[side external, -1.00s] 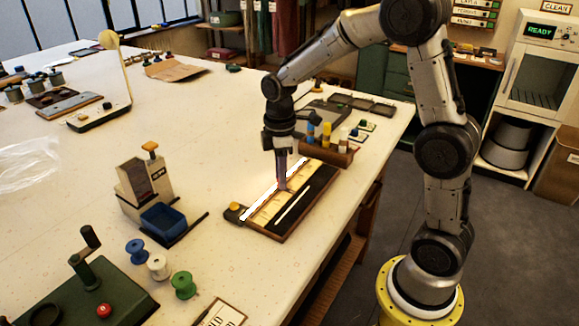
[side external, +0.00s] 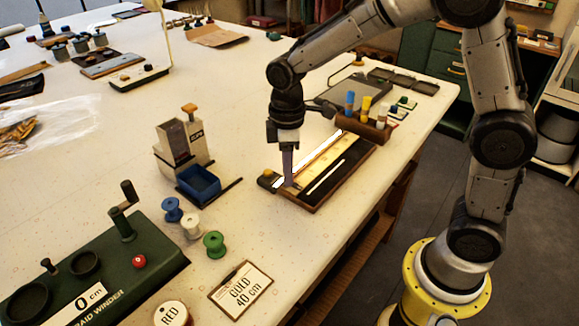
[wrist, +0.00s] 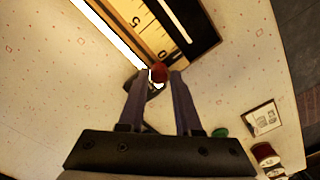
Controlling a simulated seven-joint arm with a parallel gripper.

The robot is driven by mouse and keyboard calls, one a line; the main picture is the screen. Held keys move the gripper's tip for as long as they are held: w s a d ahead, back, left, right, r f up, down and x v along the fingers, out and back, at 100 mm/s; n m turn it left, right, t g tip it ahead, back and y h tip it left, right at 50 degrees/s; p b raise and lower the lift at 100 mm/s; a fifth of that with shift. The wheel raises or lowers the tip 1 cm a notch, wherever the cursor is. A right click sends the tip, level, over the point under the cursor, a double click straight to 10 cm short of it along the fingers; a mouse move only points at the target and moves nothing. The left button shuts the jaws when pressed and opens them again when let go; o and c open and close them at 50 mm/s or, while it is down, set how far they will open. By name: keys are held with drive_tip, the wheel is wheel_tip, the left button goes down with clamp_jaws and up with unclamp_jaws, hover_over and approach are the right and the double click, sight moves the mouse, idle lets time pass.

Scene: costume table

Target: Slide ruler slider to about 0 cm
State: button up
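The ruler (side external: 313,169) is a cream strip with black marks in a dark wooden tray (side external: 317,207) on the table. The wrist view shows the ruler (wrist: 150,27) with the numbers 5 and 0. A red slider knob (wrist: 159,72) sits at the 0 end, just beyond the 0 mark. My gripper (wrist: 159,77) has its fingers apart on either side of the knob, with small gaps visible. In the side external view my gripper (side external: 288,184) points down at the tray's near left end and hides the knob.
A block with several coloured pegs (side external: 362,124) stands behind the ruler. A blue bin (side external: 198,183) and several spools (side external: 213,243) stand to the left. The table's right edge is close.

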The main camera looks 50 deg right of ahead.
drive_tip(key=o, duration=0.4)
drive_tip(key=shift+a, duration=0.1)
wheel_tip(320, 180, up, 14)
idle(0.5)
drive_tip(key=s+d+r+m+t, duration=0.1)
drive_tip(key=s+d+r+t, duration=0.1)
drive_tip(key=s, duration=0.4)
drive_tip(key=s+d+r+m+t, duration=0.1)
drive_tip(key=s+d+r+m, duration=0.15)
drive_tip(key=s, duration=0.45)
drive_tip(key=s+f+m+t, duration=0.2)
drive_tip(key=s+f+m, duration=0.3)
drive_tip(key=s+f, duration=0.2)
drive_tip(key=shift+s+d+f+t, duration=0.25)
drive_tip(key=shift+d+f+t, duration=0.05)
drive_tip(key=shift+d, duration=0.1)
